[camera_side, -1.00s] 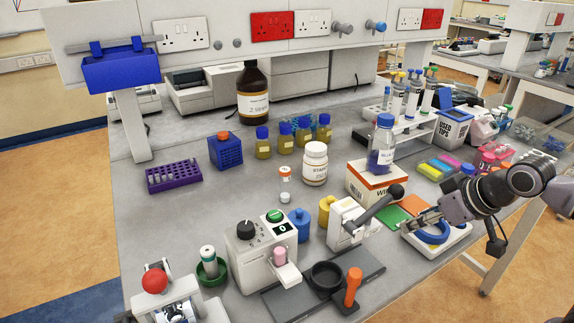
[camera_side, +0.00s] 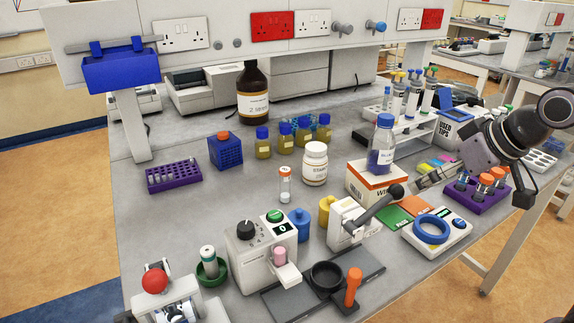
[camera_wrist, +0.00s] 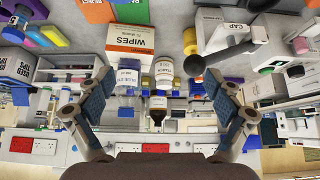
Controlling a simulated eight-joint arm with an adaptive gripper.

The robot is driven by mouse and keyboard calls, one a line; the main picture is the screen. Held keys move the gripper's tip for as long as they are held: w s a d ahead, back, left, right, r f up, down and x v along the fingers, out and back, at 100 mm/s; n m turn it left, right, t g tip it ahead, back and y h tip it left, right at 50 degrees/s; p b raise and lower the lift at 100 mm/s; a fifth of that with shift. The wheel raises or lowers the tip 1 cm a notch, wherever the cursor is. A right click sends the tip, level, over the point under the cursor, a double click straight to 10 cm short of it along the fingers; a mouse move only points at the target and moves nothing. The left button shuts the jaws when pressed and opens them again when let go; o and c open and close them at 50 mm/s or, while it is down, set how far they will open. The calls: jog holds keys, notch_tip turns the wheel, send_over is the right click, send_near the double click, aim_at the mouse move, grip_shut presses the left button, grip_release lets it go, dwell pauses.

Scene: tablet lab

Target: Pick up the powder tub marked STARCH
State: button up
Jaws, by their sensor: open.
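The powder tub marked STARCH (camera_side: 314,166) is white with a white lid and a printed label. It stands upright mid-bench, left of the wipes box (camera_side: 372,184). The tub also shows in the wrist view (camera_wrist: 164,73), which looks upside down, beside the blue-capped bottle (camera_wrist: 129,76). My gripper (camera_side: 428,178) is at the right of the bench, well apart from the tub, with the wipes box and bottle between them. In the wrist view my gripper (camera_wrist: 158,88) has its two fingers spread wide with nothing held between them.
A blue-capped bottle (camera_side: 382,147) stands on the wipes box. Several amber jars (camera_side: 284,140) stand behind the tub, and an orange-capped vial (camera_side: 285,184) stands front-left. A white device with a black lever (camera_side: 354,217) is in front. A purple vial rack (camera_side: 476,194) is below my wrist.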

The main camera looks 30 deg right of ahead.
notch_tip(320, 180, up, 6)
jog(key=w+a+r+m+g+h, duration=0.15)
jog(key=w+r+m, duration=0.25)
jog(key=w, duration=0.9)
jog(key=m+g+h, duration=0.1)
jog(key=m+h, duration=0.2)
jog(key=m, duration=0.2)
send_over(312, 153)
jog(key=s+a, duration=0.2)
notch_tip(312, 153, down, 15)
jog(key=shift+s+a+f, duration=0.1)
jog(key=shift+f, duration=0.05)
jog(key=x, duration=0.6)
jog(key=shift+s, duration=0.1)
jog(key=shift+d+x, duration=0.1)
jog(key=shift+x, duration=1.2)
jog(key=shift+d+x, duration=0.15)
jog(key=shift+x, duration=1.1)
jog(key=shift+s, duration=0.1)
jog(key=c, duration=1.5)
jog(key=shift+c, duration=0.2)
